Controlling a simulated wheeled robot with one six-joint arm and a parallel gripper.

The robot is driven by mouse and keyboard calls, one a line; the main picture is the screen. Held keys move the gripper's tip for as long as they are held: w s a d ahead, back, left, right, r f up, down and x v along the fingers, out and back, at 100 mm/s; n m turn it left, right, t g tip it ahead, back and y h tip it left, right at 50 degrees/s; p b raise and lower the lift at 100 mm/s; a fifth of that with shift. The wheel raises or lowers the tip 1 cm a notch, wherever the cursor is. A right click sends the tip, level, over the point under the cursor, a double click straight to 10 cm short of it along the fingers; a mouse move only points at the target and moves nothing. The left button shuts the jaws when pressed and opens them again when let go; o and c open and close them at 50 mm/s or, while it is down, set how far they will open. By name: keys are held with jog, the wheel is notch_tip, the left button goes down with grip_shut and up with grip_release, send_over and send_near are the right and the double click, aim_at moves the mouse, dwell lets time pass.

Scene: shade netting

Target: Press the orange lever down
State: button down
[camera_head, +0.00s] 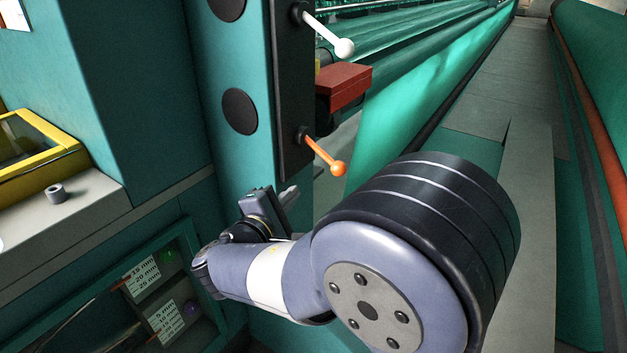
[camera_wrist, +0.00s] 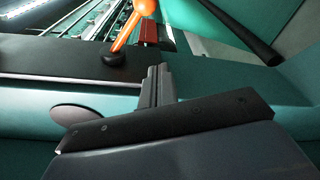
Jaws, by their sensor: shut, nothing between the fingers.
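The orange lever (camera_head: 325,156) sticks out from the lower part of a black plate on the teal machine column, sloping down to the right to a ball end. In the wrist view the orange lever (camera_wrist: 126,28) is at the top, beyond my fingers, with its black pivot on the dark plate. My gripper (camera_head: 289,194) is below and left of the lever's ball in the head view, apart from it. In the wrist view my gripper (camera_wrist: 158,72) shows its fingers shut together and empty, pointing toward the lever.
A white-knobbed lever (camera_head: 328,35) sits higher on the same black plate (camera_head: 290,90). A red block (camera_head: 343,84) juts out between the two levers. A yellow-framed tray (camera_head: 40,150) and a small grey ring (camera_head: 56,193) are on the left ledge. A grey walkway runs at right.

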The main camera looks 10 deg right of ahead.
aim_at(324, 156)
jog(key=w+d+r, duration=0.1)
jog(key=w+d, duration=0.3)
jog(key=d, duration=0.3)
jog(key=shift+w+d, duration=0.4)
jog(key=shift+r+p, duration=0.15)
jog(key=shift+p, duration=0.3)
jog(key=shift+s+d+r+n, duration=0.1)
jog(key=shift+n, duration=0.2)
